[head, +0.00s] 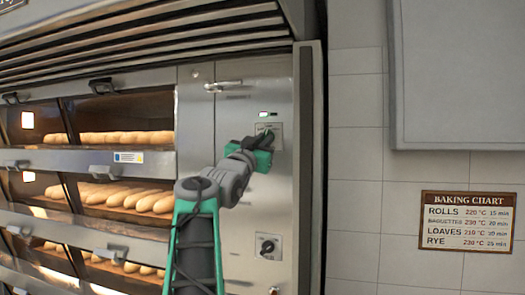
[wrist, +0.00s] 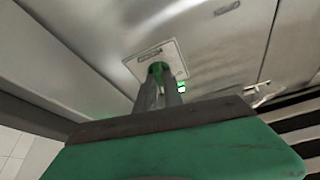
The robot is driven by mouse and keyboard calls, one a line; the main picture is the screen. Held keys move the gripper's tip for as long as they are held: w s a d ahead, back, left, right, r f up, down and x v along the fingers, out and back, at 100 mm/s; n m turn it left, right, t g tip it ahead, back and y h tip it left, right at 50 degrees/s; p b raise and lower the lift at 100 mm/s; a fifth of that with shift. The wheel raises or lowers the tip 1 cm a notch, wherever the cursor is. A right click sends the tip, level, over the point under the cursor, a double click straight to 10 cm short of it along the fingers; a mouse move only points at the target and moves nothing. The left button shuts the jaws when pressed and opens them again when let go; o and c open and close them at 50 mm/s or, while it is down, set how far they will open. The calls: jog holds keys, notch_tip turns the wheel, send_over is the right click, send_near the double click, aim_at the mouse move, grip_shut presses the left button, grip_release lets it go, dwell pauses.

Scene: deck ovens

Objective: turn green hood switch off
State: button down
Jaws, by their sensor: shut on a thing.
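The green hood switch (wrist: 158,70) sits on a pale square plate (wrist: 150,57) on the steel panel. In the wrist view its green top shows at the tips of my gripper (wrist: 158,92), whose fingers are shut on it. Its lower part is hidden by the fingers. In the head view my gripper (head: 264,139) reaches up to the same plate (head: 277,128) and covers much of it. A small green-lit indicator (head: 267,114) is just above the plate; it also shows in the wrist view (wrist: 181,87).
A dark rotary knob (head: 267,247) on its own plate is lower on the panel. A lever handle (head: 222,86) is at the upper left of the panel. Deck ovens with bread (head: 125,138) are to the left. A baking chart (head: 467,221) hangs on the tiled wall.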

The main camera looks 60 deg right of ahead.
jog(key=shift+s+d+r+n+t+y+b, duration=0.2)
jog(key=shift+n+t+y, duration=0.35)
jog(key=shift+n+t, duration=1.45)
jog(key=shift+s+a+f+n+t+y+b, duration=0.2)
jog(key=shift+n+t+y, duration=0.3)
jog(key=shift+n, duration=2.9)
jog(key=shift+s+d+r+n+t+y+b, duration=0.1)
jog(key=shift+n+t+y+b, duration=0.35)
jog(key=shift+n+t, duration=1.5)
jog(key=shift+n+g+y, duration=0.3)
jog(key=shift+n+g, duration=0.35)
jog(key=shift+n, duration=0.4)
jog(key=c, duration=1.5)
grip_release()
jog(key=shift+o, duration=0.2)
